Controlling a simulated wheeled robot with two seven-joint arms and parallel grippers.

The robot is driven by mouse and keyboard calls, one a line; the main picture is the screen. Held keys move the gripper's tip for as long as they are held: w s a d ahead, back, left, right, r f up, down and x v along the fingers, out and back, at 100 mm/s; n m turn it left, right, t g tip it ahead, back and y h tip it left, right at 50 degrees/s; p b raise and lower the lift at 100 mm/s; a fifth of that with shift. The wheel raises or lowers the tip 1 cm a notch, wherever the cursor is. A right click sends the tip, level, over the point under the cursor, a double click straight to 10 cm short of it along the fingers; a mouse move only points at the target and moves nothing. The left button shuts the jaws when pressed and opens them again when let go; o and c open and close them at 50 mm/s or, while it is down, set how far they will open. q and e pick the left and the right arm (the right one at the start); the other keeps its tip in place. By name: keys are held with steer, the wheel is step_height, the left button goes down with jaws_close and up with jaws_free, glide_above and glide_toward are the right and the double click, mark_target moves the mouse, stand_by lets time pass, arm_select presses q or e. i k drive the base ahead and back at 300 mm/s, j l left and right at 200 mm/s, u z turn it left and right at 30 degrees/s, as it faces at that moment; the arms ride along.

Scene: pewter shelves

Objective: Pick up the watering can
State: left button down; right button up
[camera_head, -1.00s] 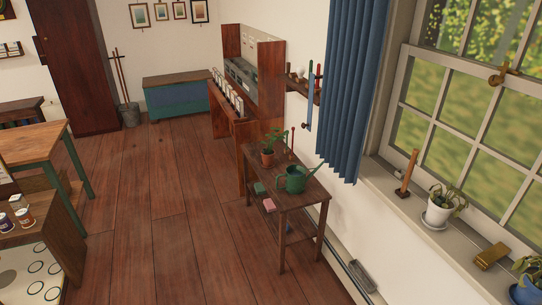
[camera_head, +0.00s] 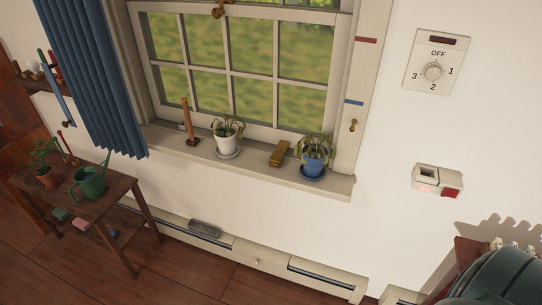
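The green watering can (camera_head: 90,183) stands upright on the dark wooden side table (camera_head: 117,188) at the left of the head view. Its spout rises to the right and its handle is on the left. Neither of my grippers shows in the head view, so I cannot tell their state or where they are relative to the can.
A potted plant (camera_head: 46,176) stands beside the can. A window sill (camera_head: 245,168) holds a white-potted plant (camera_head: 227,141), a blue-potted plant (camera_head: 314,164) and a brass block (camera_head: 279,153). A green rounded piece of furniture (camera_head: 500,280) fills the lower right corner. Floor (camera_head: 190,275) is clear near the table.

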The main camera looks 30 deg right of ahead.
mark_target(91, 184)
steer(key=i+u, duration=0.2)
steer(key=i, duration=1.7)
